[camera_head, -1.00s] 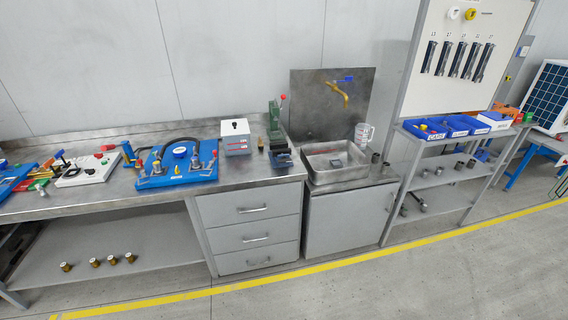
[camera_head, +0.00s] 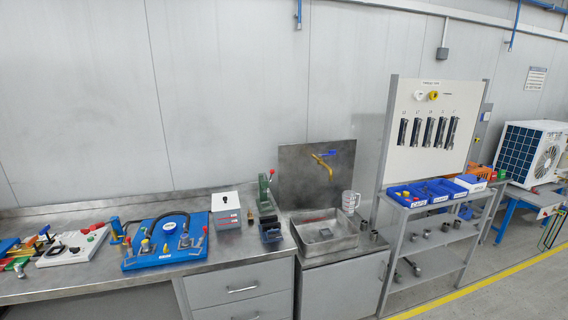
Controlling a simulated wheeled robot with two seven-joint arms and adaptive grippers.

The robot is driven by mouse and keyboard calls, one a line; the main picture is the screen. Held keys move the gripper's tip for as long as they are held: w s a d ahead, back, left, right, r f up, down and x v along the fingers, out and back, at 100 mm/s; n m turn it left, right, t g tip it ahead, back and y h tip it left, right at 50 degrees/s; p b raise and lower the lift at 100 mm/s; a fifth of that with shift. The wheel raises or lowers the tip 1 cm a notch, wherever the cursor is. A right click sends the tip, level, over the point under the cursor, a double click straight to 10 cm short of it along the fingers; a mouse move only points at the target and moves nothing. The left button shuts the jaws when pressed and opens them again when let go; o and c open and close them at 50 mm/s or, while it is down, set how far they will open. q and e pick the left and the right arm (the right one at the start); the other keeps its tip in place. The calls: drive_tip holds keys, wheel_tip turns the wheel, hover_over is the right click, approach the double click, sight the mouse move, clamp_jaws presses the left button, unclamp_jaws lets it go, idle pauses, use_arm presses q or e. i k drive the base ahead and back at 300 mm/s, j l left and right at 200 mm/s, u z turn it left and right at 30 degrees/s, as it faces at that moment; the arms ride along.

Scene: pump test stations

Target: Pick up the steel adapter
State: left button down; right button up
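Small grey metal fittings stand at two places, and I cannot tell which of them is the steel adapter. Two dark grey cylindrical fittings, one (camera_head: 364,227) behind the other (camera_head: 374,236), stand on the counter just right of the sink. Several more grey fittings (camera_head: 426,233) stand on the middle shelf of the rack to the right, and a longer grey piece (camera_head: 412,267) lies on the shelf below. Neither of my grippers is in view.
A steel sink (camera_head: 330,249) sits under a brass tap (camera_head: 324,166), with a measuring jug (camera_head: 349,202) behind its right side. A green vice (camera_head: 266,196), white box (camera_head: 226,211) and blue pump board (camera_head: 168,242) occupy the left bench. Blue bins (camera_head: 406,197) top the rack. Floor shows at lower right.

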sight(20, 271)
drive_tip(key=i+u, duration=0.1)
drive_tip(key=u, duration=0.3)
drive_tip(key=i+u, duration=0.1)
drive_tip(key=u, duration=0.3)
drive_tip(key=i+u, duration=0.1)
drive_tip(key=u, duration=0.3)
drive_tip(key=i+u, duration=0.1)
drive_tip(key=u, duration=0.3)
drive_tip(key=i+l+u, duration=0.1)
drive_tip(key=u, duration=0.35)
